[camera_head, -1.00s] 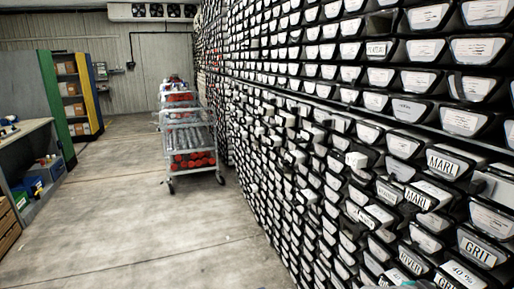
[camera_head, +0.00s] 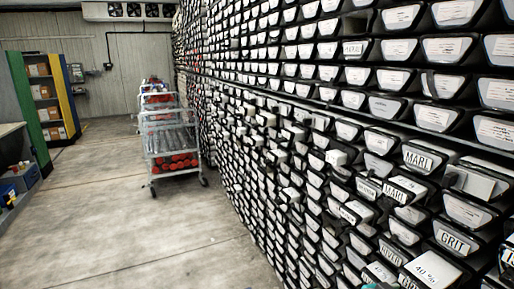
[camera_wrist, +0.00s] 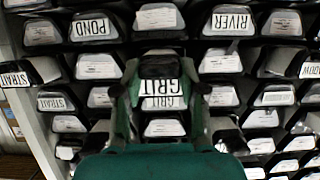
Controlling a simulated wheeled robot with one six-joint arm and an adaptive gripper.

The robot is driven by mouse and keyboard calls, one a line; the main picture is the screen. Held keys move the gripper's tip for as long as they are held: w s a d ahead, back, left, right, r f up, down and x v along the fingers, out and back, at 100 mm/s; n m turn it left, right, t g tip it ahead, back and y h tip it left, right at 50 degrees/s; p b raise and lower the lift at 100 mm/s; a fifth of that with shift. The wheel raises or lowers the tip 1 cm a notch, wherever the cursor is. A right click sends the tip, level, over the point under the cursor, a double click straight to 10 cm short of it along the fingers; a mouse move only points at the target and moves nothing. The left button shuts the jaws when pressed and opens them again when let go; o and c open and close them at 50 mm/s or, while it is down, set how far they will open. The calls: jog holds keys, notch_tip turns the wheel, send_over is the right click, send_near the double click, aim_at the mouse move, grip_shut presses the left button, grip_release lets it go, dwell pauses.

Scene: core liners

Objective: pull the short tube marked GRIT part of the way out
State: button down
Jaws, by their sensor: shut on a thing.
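In the wrist view, the short tube marked GRIT (camera_wrist: 163,102) sits in the rack straight ahead, its dark end and white label between my fingers. The lettering reads upside down there. My gripper (camera_wrist: 166,88), with a green body, is shut on this tube, one finger on each side. The palm hides what lies just below. In the head view, a GRIT label (camera_head: 455,242) shows at the lower right, just above a jutting tube end marked 40 % (camera_head: 433,269). My fingers cannot be made out there, so which of these ends is held is unclear.
Neighbouring tube ends crowd close around, including POND (camera_wrist: 91,29) and RIVER (camera_wrist: 231,21). MARL ends (camera_head: 421,158) jut out higher on the rack. A wire cart (camera_head: 172,150) with red-ended tubes stands farther down the aisle. The concrete floor (camera_head: 130,235) at left is clear.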

jog(key=s+a, duration=0.3)
jog(key=a, duration=0.5)
jog(key=shift+a, duration=0.4)
dwell(0.4)
jog(key=shift+s, duration=0.1)
jog(key=c, duration=0.6)
grip_release()
